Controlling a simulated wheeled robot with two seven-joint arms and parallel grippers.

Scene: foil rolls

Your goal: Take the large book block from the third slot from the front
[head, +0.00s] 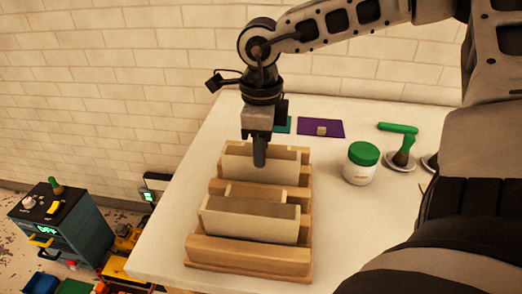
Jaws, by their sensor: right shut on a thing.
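A wooden rack (250,254) with slots stands near the left edge of the white table. A large pale book block (250,226) stands towards the front of the rack. A smaller block (255,191) shows behind it, partly hidden. Another large pale book block (238,165) is behind that, in what looks like the third slot from the front. My right gripper (260,155) points down and is shut on this rear large block near the middle of its top edge. I cannot tell whether the block is raised off the slot floor. My left gripper is not in view.
A white jar (361,166) with a green lid stands right of the rack. A purple mat (321,128) with a small block lies behind. A green-handled tool (403,150) and a stamp on a saucer are at the right. A dark cabinet (62,228) stands left of the table.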

